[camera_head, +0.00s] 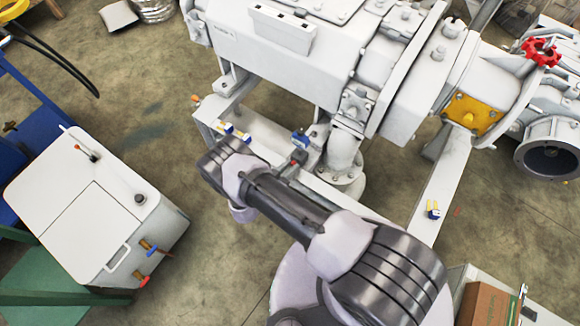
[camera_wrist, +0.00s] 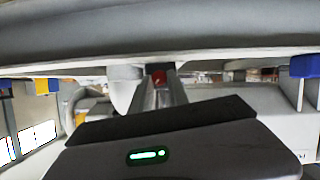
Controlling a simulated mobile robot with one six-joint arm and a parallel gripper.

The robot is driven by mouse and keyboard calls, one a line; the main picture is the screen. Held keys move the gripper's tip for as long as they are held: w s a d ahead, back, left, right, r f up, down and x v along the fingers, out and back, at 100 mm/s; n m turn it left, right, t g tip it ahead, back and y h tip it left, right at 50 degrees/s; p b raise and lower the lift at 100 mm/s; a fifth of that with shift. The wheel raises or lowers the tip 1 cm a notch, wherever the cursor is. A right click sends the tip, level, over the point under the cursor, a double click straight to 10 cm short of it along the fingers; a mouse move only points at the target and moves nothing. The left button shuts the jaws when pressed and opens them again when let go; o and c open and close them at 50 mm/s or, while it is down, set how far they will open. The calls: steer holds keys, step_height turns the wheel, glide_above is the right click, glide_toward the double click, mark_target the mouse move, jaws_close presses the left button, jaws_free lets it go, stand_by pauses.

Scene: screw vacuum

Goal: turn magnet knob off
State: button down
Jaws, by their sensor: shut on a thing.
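A small red knob (camera_wrist: 158,77) shows between my fingertips at the centre of the wrist view, under a pale metal overhang. My gripper (camera_wrist: 159,88) is shut on it, and the fingers hide much of it. In the head view, my gripper (camera_head: 296,158) reaches to the white frame beam below the big machine, and a bit of red shows at its tip. I cannot tell which way the knob is turned.
A blue block (camera_head: 300,139) sits on the beam just beyond my gripper. Small yellow-and-blue parts (camera_head: 226,128) lie along the beam to the left. A white pipe elbow (camera_head: 343,152) stands close on the right. A white cabinet (camera_head: 95,210) stands at left.

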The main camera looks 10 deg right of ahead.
steer(key=n+h, duration=0.1)
steer(key=n+g+h, duration=0.1)
steer(key=n, duration=0.2)
steer(key=shift+w+a+f+n+g+h, duration=0.15)
steer(key=shift+w+a+n+g+h, duration=0.1)
steer(key=shift+n+g+h, duration=0.15)
stand_by(0.4)
steer(key=c, duration=1.3)
jaws_free()
steer(key=shift+o, duration=0.2)
